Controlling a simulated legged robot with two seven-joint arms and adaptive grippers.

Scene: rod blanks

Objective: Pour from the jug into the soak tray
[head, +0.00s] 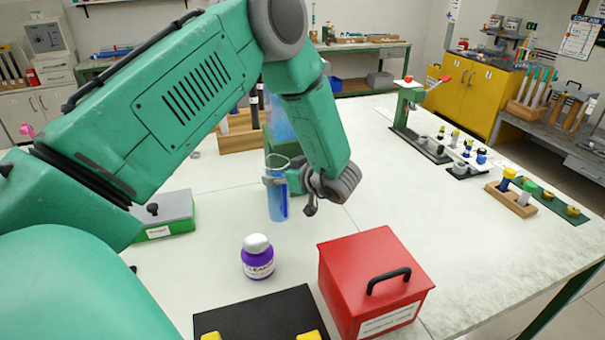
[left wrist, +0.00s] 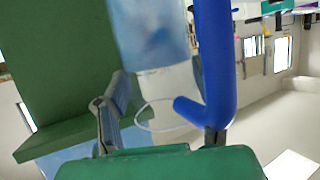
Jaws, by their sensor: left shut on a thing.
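A clear jug (head: 278,207) with blue liquid stands upright in the middle of the head view, on or just above the table. My left gripper (head: 275,181) is shut around its upper part, with my wrist to the right of it. In the left wrist view, a thin clear rim (left wrist: 153,116) shows between the fingers, beside a thick blue bent piece (left wrist: 213,75). A black tray-like thing with yellow corner pieces (head: 262,311) lies at the near edge, partly cut off. I cannot tell whether it is the soak tray. My right gripper is out of view.
A purple jar (head: 257,258) and a red box (head: 372,283) stand nearer. A green box with a grey lid (head: 165,214) is left. A translucent blue tank (head: 279,118) stands behind the jug. Small fixtures line the right side; the table centre-right is clear.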

